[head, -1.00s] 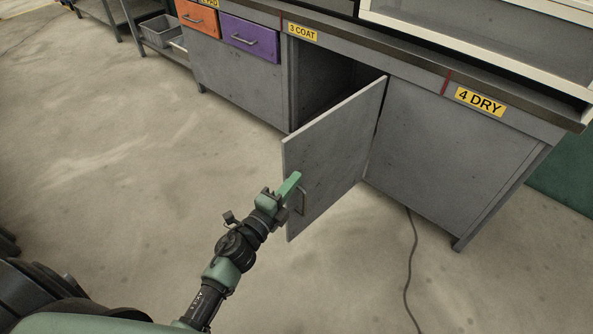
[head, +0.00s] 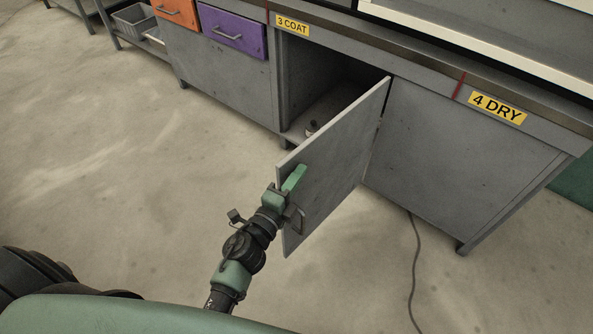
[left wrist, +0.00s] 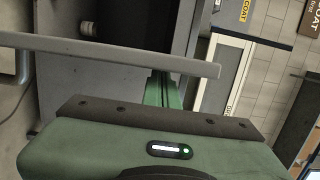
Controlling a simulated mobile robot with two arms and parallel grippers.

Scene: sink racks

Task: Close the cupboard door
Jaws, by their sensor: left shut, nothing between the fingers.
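The grey cupboard door (head: 335,165) stands wide open, hinged on its right side by the 4 DRY section. Its bar handle (head: 297,221) is near its free edge, on the face toward me. My left gripper (head: 294,179) is shut and empty, at the door's outer face just above the handle. Whether it touches the door I cannot tell. In the left wrist view the door (left wrist: 110,52) shows edge-on as a long bar across the picture, with the green fingers (left wrist: 162,90) right by it. My right gripper is not in view.
A cable (head: 414,265) lies on the floor at right. The floor at left is clear.

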